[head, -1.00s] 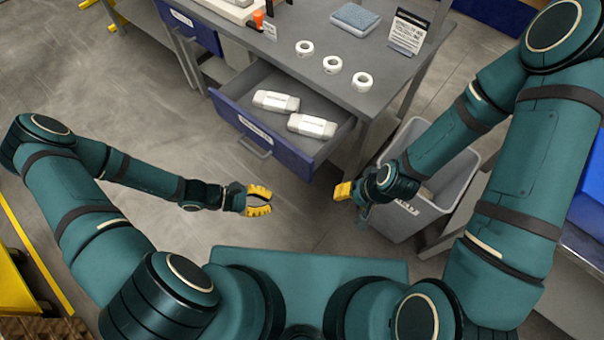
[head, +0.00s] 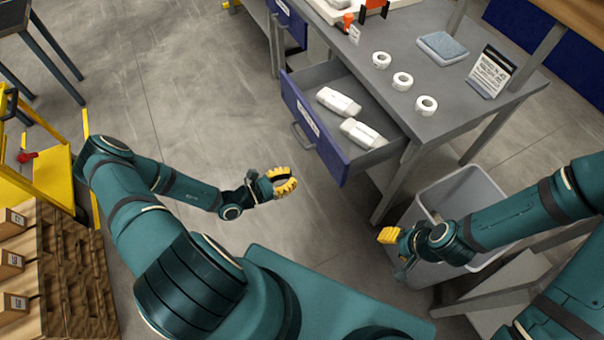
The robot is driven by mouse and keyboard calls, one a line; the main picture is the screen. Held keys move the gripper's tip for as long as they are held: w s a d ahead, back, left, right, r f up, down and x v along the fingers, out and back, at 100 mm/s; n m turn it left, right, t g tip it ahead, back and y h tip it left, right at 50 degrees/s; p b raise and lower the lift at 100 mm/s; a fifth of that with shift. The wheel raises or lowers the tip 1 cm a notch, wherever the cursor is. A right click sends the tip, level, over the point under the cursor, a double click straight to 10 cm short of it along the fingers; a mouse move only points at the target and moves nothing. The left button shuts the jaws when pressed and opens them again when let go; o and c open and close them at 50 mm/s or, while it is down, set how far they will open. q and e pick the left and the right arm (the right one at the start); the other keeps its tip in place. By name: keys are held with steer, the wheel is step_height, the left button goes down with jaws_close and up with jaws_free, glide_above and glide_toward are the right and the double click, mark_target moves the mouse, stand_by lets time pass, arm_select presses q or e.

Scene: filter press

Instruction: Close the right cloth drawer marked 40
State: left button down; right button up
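The open drawer (head: 318,138) with a blue front and grey inside sticks out from the grey workbench; its front label is too small to read. Two white packs (head: 339,102) (head: 363,134) lie in it. A grey bar handle (head: 302,137) is on its front. My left gripper (head: 291,182), with yellow fingers, is open and empty, apart from the drawer, in front of and below the handle in the picture. My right gripper (head: 388,236) is right of and below the drawer front, beside a grey bin; its fingers overlap in view, so their opening cannot be told.
A second blue-fronted drawer (head: 291,22) is farther left on the bench (head: 440,112). Several white rolls (head: 402,81), a blue cloth (head: 442,47) and a sign (head: 490,72) are on top. The grey bin (head: 480,190) stands near my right arm. A yellow cart (head: 45,165) is at left. Floor before the drawer is clear.

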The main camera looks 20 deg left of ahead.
mark_target(331, 160)
arm_select(q)
steer(key=b+x, duration=0.2)
steer(key=x, duration=1)
steer(key=shift+w+d, duration=0.1)
steer(key=shift+d, duration=0.15)
arm_select(e)
steer(key=shift+w+f, duration=0.25)
steer(key=shift+f, duration=0.7)
